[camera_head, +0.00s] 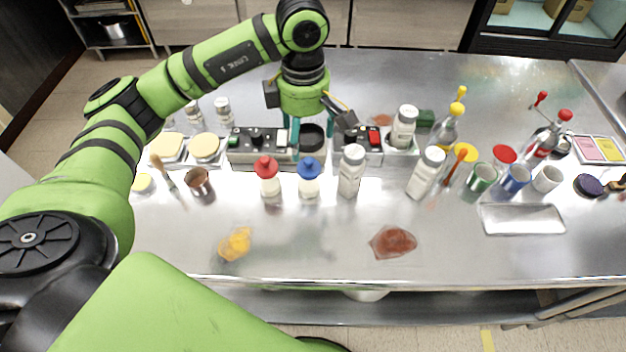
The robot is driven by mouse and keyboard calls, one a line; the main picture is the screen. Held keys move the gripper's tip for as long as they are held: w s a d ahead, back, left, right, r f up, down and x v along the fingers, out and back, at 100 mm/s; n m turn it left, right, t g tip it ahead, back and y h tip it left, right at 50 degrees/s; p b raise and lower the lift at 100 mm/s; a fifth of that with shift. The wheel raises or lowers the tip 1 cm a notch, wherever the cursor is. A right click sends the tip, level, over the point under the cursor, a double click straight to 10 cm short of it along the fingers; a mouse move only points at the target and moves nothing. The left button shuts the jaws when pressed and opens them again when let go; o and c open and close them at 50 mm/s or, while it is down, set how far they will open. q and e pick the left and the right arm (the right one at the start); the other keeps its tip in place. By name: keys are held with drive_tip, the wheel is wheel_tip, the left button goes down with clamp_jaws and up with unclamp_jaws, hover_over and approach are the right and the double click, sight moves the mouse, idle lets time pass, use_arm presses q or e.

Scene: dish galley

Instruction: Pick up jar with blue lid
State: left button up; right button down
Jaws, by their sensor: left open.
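A jar with a blue lid (309,180) stands upright on the steel counter, near the middle of the head view. A similar jar with a red lid (268,180) stands to its left. My left gripper (312,132) points down, open, behind the blue-lidded jar and apart from it. Its fingers are over or beside a dark round container (312,138), partly hidden by the gripper; I cannot tell if they touch it. My right gripper is not in view.
White shakers (351,172) stand close right of the jar, with a copper cup (199,182) to the left. Cups, bottles and a metal tray (522,218) fill the right side. Yellow (236,244) and red-brown (392,242) spills lie in front. The counter's front middle is otherwise clear.

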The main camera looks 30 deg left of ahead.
sight(305, 161)
use_arm(q)
drive_tip(key=f+b, duration=0.1)
drive_tip(key=f, duration=0.1)
drive_tip(key=f+b, duration=0.3)
drive_tip(key=f, duration=0.1)
drive_tip(key=shift+s+d+f+b, duration=0.2)
drive_tip(key=shift+s+f+b, duration=0.05)
drive_tip(key=shift+f+b, duration=0.1)
wheel_tip(305, 161, down, 6)
drive_tip(key=p, duration=0.3)
drive_tip(key=shift+w+d+f, duration=0.1)
drive_tip(key=shift+w+d, duration=0.05)
drive_tip(key=shift+f, duration=0.4)
drive_tip(key=c, duration=1.5)
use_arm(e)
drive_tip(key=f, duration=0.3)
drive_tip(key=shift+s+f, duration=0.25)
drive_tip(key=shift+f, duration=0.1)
